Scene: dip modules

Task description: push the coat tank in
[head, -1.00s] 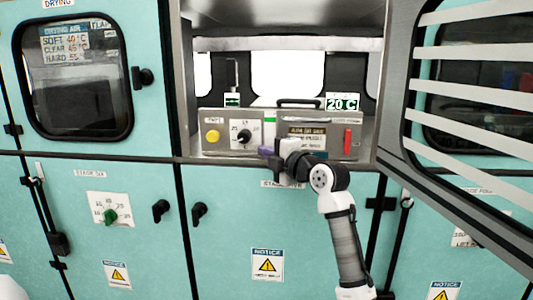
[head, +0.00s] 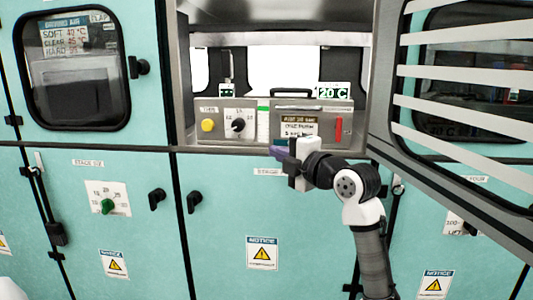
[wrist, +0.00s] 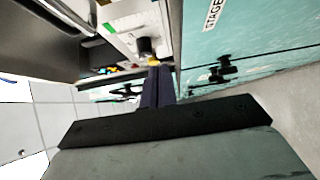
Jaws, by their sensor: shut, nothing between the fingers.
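The coat tank (head: 265,121) is a grey box-shaped unit inside the open bay. Its front carries a yellow button, a black knob, a label and a red bar, with a black handle on top. My gripper (head: 282,152) is in front of and below the tank's front, near the bay's lower edge, with fingers pointing left. In the wrist view the fingers of my gripper (wrist: 157,85) are together and empty, with the panel with the knob (wrist: 145,45) beyond them. Whether the fingertips touch anything is unclear.
A slatted door (head: 460,100) stands open at the right of the bay. A windowed door (head: 75,75) is shut at the left. Teal lower doors with small black handles (head: 156,199) and a green dial (head: 107,206) lie below. The space above the tank is open.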

